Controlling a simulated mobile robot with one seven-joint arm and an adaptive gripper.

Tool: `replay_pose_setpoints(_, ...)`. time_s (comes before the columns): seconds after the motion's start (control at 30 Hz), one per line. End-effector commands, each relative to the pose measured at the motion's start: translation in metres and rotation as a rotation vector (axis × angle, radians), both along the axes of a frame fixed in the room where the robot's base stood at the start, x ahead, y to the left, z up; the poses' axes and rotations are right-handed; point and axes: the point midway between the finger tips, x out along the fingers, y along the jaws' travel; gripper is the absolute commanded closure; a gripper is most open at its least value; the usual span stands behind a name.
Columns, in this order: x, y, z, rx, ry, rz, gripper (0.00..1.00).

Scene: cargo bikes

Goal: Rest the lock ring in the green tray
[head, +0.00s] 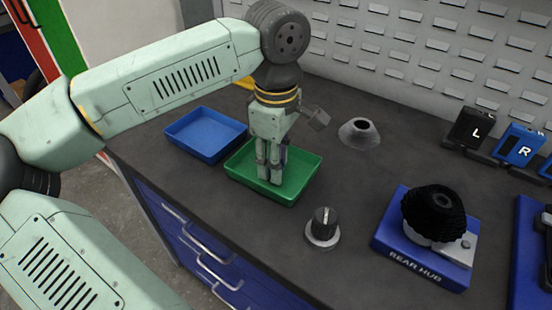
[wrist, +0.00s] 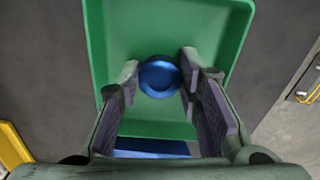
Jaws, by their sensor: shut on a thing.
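The green tray (head: 305,186) lies on the dark bench top, and its floor and walls fill much of the wrist view (wrist: 220,30). My gripper (head: 270,180) points straight down over the tray, its fingertips within the tray's outline. In the wrist view my gripper (wrist: 160,80) is shut on a round blue part with a recessed centre, which I take to be the lock ring (wrist: 160,78). The ring is over the tray floor; I cannot tell whether it touches it. In the head view the fingers mostly hide it.
A blue tray (head: 206,135) lies left of the green one. A grey cone-shaped part (head: 359,132) and a dark knob-like part on a silver base (head: 323,228) stand to the right. The blue REAR HUB stand (head: 395,252) carries a black cassette (head: 434,208). L (head: 474,130) and R (head: 518,146) blocks stand behind.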

Motion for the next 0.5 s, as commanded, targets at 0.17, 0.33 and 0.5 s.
replay_pose_setpoints(0.17,-0.0001,0.0000,-0.0003,0.000,0.001,0.000,0.67)
replay_pose_setpoints(0.33,-0.0001,0.0000,-0.0003,0.000,0.001,0.000,0.56)
replay_pose_setpoints(0.5,-0.0001,0.0000,-0.0002,0.000,0.001,0.000,0.45)
